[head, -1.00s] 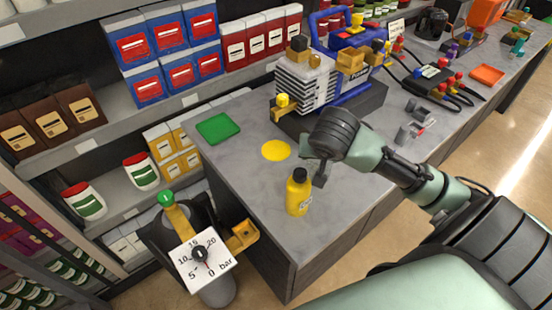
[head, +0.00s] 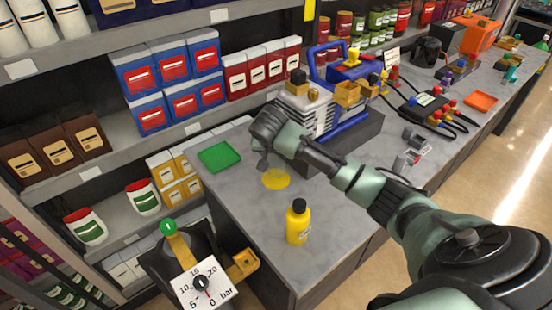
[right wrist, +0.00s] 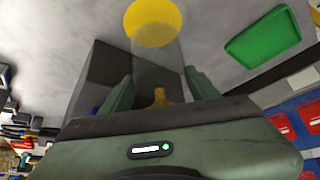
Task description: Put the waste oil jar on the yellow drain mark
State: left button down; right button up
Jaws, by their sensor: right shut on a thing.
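A see-through jar (right wrist: 155,65) is between the fingers of my right gripper (right wrist: 160,90) in the right wrist view. The gripper is shut on it. In that view the jar's far end overlaps the round yellow mark (right wrist: 153,18). In the head view my right gripper (head: 266,162) is just above the yellow mark (head: 276,179) on the grey bench. The jar is hard to make out there, and I cannot tell whether it touches the bench. My left gripper is not in view.
A yellow bottle with a black cap (head: 298,222) stands nearer the bench's front edge. A green tray (head: 220,157) lies left of the mark. A pressure gauge (head: 203,283) is at the front left.

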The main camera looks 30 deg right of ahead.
jog(key=shift+f+p, duration=0.45)
jog(key=shift+f, duration=1.3)
jog(key=o, duration=1.5)
jog(key=shift+s, duration=0.1)
jog(key=b+v, duration=0.1)
jog(key=v, duration=1.1)
jog(key=shift+d+r, duration=0.1)
